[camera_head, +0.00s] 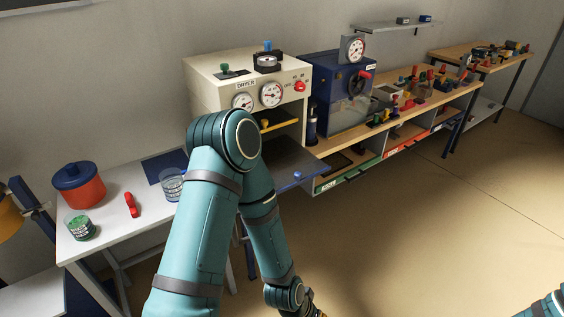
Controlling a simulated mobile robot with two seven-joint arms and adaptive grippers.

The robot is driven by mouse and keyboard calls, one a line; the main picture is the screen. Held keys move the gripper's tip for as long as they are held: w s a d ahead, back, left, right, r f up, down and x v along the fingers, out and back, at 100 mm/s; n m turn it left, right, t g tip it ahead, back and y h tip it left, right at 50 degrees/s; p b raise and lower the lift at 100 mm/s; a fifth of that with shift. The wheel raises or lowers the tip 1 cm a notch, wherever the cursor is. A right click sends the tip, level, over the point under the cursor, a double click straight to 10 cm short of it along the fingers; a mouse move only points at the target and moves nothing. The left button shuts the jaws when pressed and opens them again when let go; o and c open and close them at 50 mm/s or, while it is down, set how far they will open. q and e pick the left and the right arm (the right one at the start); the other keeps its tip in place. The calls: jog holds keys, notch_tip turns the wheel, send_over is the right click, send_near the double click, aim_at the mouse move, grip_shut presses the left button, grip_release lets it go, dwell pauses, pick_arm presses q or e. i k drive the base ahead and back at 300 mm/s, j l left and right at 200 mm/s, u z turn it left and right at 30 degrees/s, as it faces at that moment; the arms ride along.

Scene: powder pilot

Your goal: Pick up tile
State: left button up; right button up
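I cannot make out a tile for certain in the head view. My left arm rises in the middle, bends at the elbow in front of the dryer (205,92), and drops to the bottom edge. The cream dryer is open at the front, with a dark flat door (285,172) lowered and a yellow bar (280,125) across the opening. My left arm hides part of the dryer and the white table.
A white table (110,232) holds a red pot with blue lid (80,188), a green-filled glass (80,228), a red object (132,205) and a clear glass (172,185). A blue machine (335,95) and wooden benches (440,100) with drawers stand right. Floor at right is clear.

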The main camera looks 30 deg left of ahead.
aim_at(418, 100)
jog(key=i+l+z, duration=0.25)
jog(key=i, duration=0.3)
jog(key=i+z, duration=0.2)
jog(key=i, duration=1.85)
jog(key=i+l+u, duration=0.15)
jog(key=i+u, duration=0.3)
jog(key=i+l+u, duration=0.4)
jog(key=i, duration=0.15)
jog(key=i+l+u, duration=0.15)
jog(key=u, duration=0.25)
jog(key=i+l+u, duration=0.2)
jog(key=u, duration=0.15)
jog(key=i+l+u, duration=0.1)
jog(key=l+u, duration=0.3)
jog(key=i+l+u, duration=0.15)
jog(key=l+u, duration=0.85)
jog(key=l, duration=0.2)
jog(key=i, duration=0.05)
